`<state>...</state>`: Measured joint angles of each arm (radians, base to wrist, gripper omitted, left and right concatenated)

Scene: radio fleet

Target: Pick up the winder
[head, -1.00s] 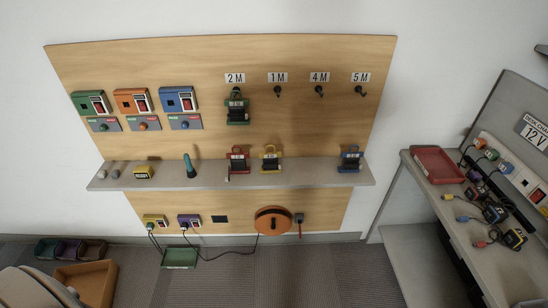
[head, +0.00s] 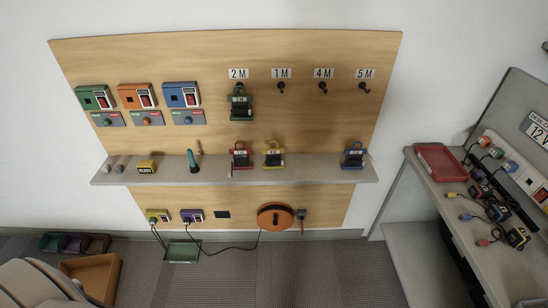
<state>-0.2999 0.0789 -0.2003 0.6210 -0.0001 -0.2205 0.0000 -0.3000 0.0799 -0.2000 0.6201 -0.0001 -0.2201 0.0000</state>
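Neither of my grippers is in view. No thing is labelled as a winder, so I cannot tell for certain which one it is. A round orange reel (head: 274,217) with a dark centre is mounted low on the wooden board, with a black cable running left from it. A green frame-shaped holder (head: 241,106) hangs under the "2 M" sign. Similar red (head: 240,158), yellow (head: 273,157) and blue (head: 353,157) holders stand on the grey shelf.
The grey shelf (head: 320,173) also carries a teal-handled tool (head: 193,161) and a small yellow box (head: 146,167). The hooks under "1 M", "4 M" and "5 M" are bare. At right, a desk holds a red tray (head: 439,163) and several cabled devices. A green bin (head: 182,252) is on the floor.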

